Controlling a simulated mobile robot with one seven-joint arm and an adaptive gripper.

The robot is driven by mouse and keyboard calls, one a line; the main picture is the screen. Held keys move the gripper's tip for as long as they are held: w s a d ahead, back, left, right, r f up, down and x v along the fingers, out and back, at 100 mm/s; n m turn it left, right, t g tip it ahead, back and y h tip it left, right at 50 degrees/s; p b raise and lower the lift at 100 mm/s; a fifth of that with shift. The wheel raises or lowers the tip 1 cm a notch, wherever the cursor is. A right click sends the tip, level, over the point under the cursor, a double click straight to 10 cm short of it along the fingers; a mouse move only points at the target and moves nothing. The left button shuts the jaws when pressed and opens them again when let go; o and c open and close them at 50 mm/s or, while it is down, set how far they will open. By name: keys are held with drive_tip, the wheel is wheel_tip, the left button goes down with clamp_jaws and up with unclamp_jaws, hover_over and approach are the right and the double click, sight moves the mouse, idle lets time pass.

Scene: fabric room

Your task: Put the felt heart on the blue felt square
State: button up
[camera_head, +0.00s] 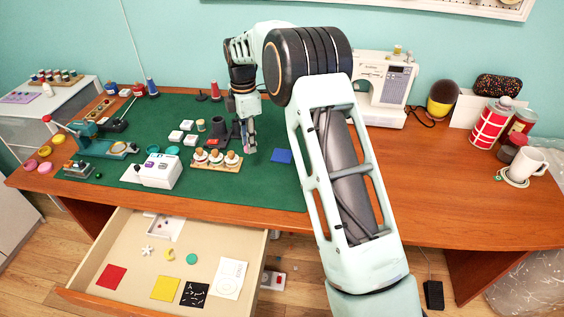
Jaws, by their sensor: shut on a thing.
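The blue felt square (283,156) lies flat on the green mat, just right of my gripper. My gripper (250,148) points down over the mat, left of the square and right of the small wooden rack. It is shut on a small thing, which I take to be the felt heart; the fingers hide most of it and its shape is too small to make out. I see no felt heart lying elsewhere.
A wooden rack (226,166) with several topped pieces stands close left of my gripper. Black holders (218,128) stand behind it. The open drawer (125,235) holds felt shapes and red, yellow and black squares. A sewing machine (385,85) stands behind, right of my arm.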

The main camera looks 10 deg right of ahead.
drive_tip(key=shift+w+a+r+n, duration=0.15)
drive_tip(key=shift+w+r+n, duration=0.3)
drive_tip(key=shift+n, duration=0.25)
drive_tip(key=shift+w+d, duration=0.2)
drive_tip(key=shift+d, duration=0.05)
drive_tip(key=w+d+f, duration=0.4)
drive_tip(key=w+d, duration=0.1)
drive_tip(key=d, duration=0.2)
hover_over(281, 155)
drive_tip(key=f, duration=0.3)
drive_tip(key=f+p, duration=0.1)
drive_tip(key=shift+s+a+f, duration=0.15)
drive_tip(key=shift+a+f, duration=0.15)
drive_tip(key=shift+a, duration=0.05)
drive_tip(key=shift+d+f, duration=0.25)
drive_tip(key=shift+f, duration=0.2)
drive_tip(key=shift+w+d+f, duration=0.1)
drive_tip(key=shift+w+f, duration=0.1)
drive_tip(key=shift+f, duration=1.35)
